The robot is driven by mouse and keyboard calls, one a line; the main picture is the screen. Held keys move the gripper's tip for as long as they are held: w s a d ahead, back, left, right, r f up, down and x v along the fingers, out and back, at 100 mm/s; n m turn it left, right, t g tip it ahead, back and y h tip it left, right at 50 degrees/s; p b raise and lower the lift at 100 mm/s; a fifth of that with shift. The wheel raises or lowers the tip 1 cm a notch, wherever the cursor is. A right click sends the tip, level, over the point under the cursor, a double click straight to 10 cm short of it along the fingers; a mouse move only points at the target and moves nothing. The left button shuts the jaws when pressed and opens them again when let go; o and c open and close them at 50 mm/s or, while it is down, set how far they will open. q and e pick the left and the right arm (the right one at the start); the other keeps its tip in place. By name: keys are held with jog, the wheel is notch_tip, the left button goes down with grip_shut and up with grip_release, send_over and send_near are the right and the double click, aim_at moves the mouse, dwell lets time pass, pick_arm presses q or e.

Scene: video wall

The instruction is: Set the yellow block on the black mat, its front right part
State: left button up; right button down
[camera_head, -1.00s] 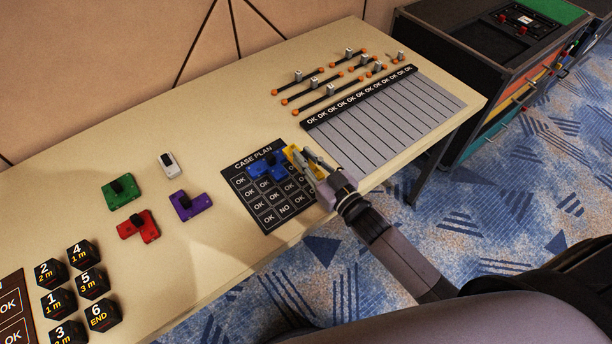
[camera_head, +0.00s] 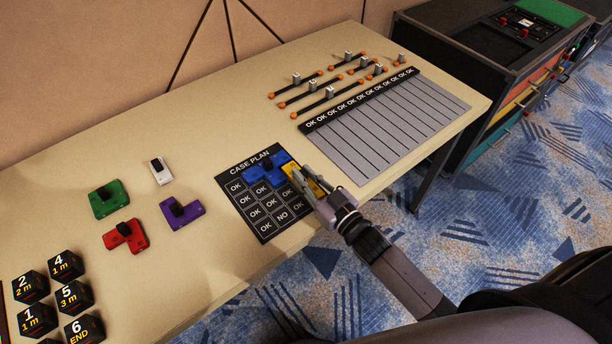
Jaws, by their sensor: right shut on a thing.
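The black mat (camera_head: 264,226), headed CASE PLAN with a grid of OK cells and one NO, lies near the table's front edge. A blue block (camera_head: 262,175) with a dark knob sits on its back part. The yellow block (camera_head: 291,171) is beside the blue block, over the mat's right part. My right gripper (camera_head: 303,180) is shut on the yellow block and hides much of it. I cannot tell whether the yellow block touches the mat. My left gripper is not in view.
Green (camera_head: 108,203), red (camera_head: 125,237), purple (camera_head: 182,212) and white (camera_head: 161,172) blocks stand left of the mat. Black hexagonal pieces (camera_head: 65,266) lie at the lower left. Grey strips (camera_head: 385,125) and linked rods (camera_head: 305,95) are at the back right. The table's front edge is close to the mat.

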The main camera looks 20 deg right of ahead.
jog(key=c, duration=1.5)
grip_release()
jog(key=shift+c, duration=0.2)
jog(key=shift+r, duration=0.2)
jog(key=v, duration=1.2)
